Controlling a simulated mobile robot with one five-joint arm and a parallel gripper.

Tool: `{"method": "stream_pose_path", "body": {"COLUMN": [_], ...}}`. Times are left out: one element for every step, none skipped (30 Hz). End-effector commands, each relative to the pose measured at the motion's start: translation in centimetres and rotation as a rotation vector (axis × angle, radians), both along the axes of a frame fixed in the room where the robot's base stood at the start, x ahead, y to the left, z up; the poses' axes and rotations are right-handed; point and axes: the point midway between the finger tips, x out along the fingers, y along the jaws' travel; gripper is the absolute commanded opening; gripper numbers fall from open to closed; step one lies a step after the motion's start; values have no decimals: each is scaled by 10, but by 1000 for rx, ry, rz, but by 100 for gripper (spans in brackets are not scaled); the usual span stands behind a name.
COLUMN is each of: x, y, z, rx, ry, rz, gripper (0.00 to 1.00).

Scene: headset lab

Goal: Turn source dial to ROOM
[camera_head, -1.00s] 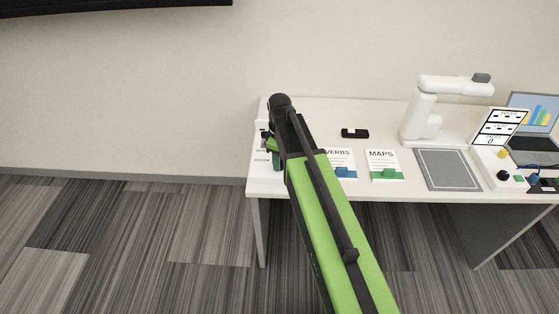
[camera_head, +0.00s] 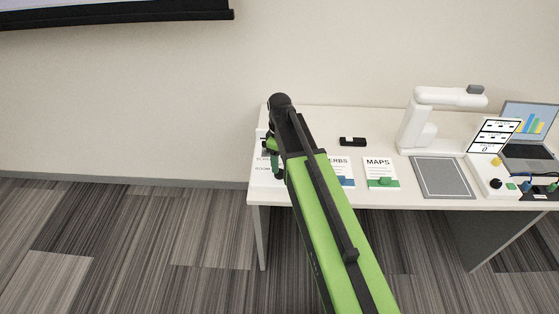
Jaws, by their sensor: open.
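My gripper (camera_head: 274,158) is at the left end of the white table, partly hidden by my green arm. Its green-and-black fingers are open. Just left of and behind it a white surface (camera_head: 262,178) with small dark lettering shows in part; the lower line seems to read ROOM. Whether a dial is there is hidden behind my gripper and arm. A white panel (camera_head: 482,180) at the right of the table carries a black round knob (camera_head: 495,184); I cannot read its marking.
The white table (camera_head: 310,118) also holds a VERBS card (camera_head: 345,168), a MAPS card (camera_head: 379,170), a small black object (camera_head: 352,141), a grey mat (camera_head: 442,177), a white jointed device (camera_head: 417,125) and a laptop (camera_head: 527,133). Carpet lies in front.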

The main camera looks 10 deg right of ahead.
Motion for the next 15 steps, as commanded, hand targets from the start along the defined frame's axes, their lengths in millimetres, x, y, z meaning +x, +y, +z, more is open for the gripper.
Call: {"method": "stream_pose_path", "body": {"x": [0,0,0,0,0,0,0,0,0,0,0,0,0,0,0], "y": [0,0,0,0,0,0,0,0,0,0,0,0,0,0,0], "z": [25,32,42,48,55,64,71,78,87,94,100,108,113,117,121], "rx": [0,0,0,0,0,0,0,0,0,0,0,0,0,0,0], "ry": [0,0,0,0,0,0,0,0,0,0,0,0,0,0,0], "rz": [0,0,0,0,0,0,1,1,1,1,1,1,1,1,1], "gripper": [58,58,58,58,58,58,58,58,58,58,58,58,58,58,58]}}
